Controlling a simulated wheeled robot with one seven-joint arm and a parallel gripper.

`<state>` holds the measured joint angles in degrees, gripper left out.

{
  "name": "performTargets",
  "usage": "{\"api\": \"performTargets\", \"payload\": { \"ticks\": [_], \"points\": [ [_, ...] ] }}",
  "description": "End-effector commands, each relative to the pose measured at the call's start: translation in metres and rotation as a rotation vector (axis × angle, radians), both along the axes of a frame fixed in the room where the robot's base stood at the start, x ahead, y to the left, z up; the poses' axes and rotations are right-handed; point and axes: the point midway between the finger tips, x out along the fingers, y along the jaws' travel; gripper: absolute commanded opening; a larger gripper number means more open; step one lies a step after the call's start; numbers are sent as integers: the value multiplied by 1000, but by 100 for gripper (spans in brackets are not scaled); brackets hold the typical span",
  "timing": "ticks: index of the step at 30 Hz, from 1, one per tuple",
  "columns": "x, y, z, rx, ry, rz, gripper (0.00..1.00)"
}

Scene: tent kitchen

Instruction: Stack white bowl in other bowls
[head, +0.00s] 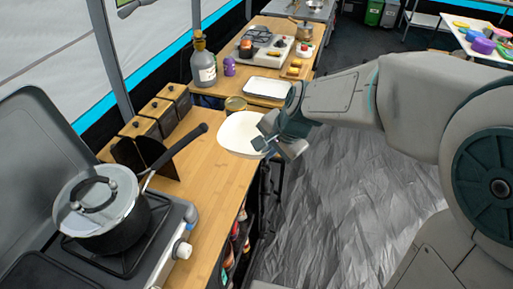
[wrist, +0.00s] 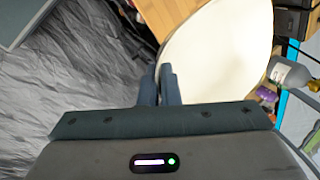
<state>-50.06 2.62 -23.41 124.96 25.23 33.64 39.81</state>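The white bowl (head: 238,130) is at the right edge of the wooden counter, in the middle of the head view. In the wrist view, the bowl (wrist: 218,45) fills the upper right, with its rim reaching my fingers. My gripper (head: 264,146) is at the bowl's near right rim. In the wrist view, the two fingers (wrist: 159,85) are close together with the rim between them, so the gripper looks shut on the bowl. I cannot tell whether the bowl touches the counter. No other bowls can be made out with certainty.
A lidded pot (head: 105,215) sits on the stove (head: 185,225) at left. Behind the bowl are a round tin-like container (head: 235,104), a white tray (head: 267,88) and a bottle (head: 203,65). Small coloured items lie on a far right table (head: 462,38). The floor (head: 330,200) beside the counter is clear.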

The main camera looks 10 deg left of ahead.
Motion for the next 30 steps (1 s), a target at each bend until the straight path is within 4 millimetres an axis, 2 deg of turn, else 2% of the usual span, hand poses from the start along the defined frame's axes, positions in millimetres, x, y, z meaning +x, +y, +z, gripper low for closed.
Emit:
{"api": "performTargets", "payload": {
  "ticks": [6, 11, 23, 30],
  "points": [
    [-1, -9, 4, 0, 0, 1, 0],
    [6, -16, -3, -1, 2, 17, 0],
    [43, -70, -55, 0, 6, 161, 0],
    [61, -113, -95, 1, 6, 273, 0]
  ]
}}
